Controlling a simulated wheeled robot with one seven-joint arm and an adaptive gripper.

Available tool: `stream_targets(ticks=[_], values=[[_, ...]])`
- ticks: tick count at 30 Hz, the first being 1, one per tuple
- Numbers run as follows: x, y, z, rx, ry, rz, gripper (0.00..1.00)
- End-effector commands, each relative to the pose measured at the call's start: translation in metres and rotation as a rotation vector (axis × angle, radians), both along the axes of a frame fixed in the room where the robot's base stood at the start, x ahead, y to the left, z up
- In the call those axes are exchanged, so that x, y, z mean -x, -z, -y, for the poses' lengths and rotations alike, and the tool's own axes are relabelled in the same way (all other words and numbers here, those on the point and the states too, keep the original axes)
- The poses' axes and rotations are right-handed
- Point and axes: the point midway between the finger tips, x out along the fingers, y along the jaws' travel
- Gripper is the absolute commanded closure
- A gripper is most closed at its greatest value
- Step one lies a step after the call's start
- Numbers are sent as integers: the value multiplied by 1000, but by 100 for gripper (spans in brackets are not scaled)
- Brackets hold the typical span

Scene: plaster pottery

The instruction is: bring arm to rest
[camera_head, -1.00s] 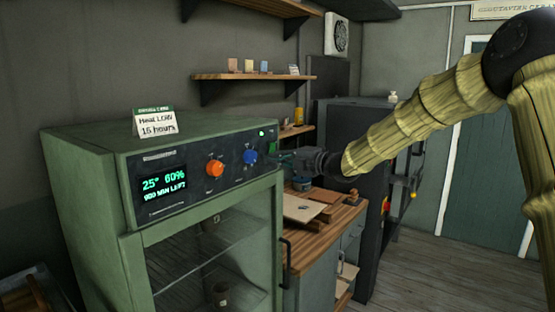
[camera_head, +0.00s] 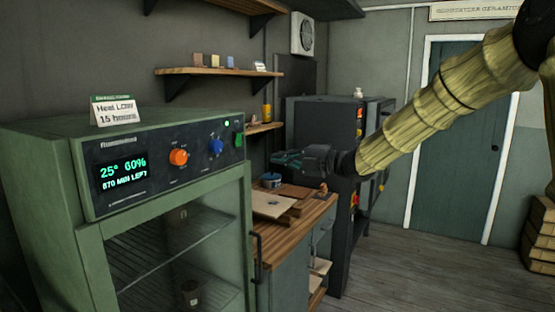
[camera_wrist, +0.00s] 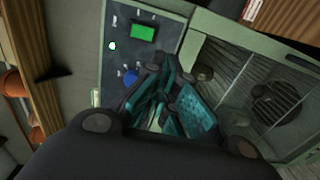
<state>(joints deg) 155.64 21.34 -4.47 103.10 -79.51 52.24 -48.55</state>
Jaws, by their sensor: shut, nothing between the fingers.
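My gripper (camera_head: 289,161) is shut and empty at the end of my outstretched arm. In the head view it hangs in the air to the right of the green drying cabinet (camera_head: 40,150), over the wooden worktop (camera_head: 272,245). In the wrist view my gripper's teal fingers (camera_wrist: 165,100) are together, with the cabinet's control panel (camera_wrist: 120,25) and glass door behind them. The cabinet's display (camera_head: 123,173) reads 25° 60% and 870 MIN LEFT. The panel has an orange knob (camera_head: 178,157), a blue knob (camera_head: 216,147) and a green switch (camera_head: 239,139).
A sign (camera_head: 114,111) reading Heat Low 15 hours stands on the cabinet. Brown pots stand behind its glass. Boards (camera_head: 268,204) and a small blue jar (camera_head: 271,180) sit on the worktop. A dark kiln-like cabinet (camera_head: 310,120) stands behind my gripper.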

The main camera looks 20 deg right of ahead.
Motion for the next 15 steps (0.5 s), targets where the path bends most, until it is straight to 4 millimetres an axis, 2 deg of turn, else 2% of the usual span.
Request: stream_targets(ticks=[11,14,15], values=[[0,0,0,-1,1,-1,100],[-1,12,-2,-15,7,-26,100],[-1,22,-5,-29,13,-50,100]])
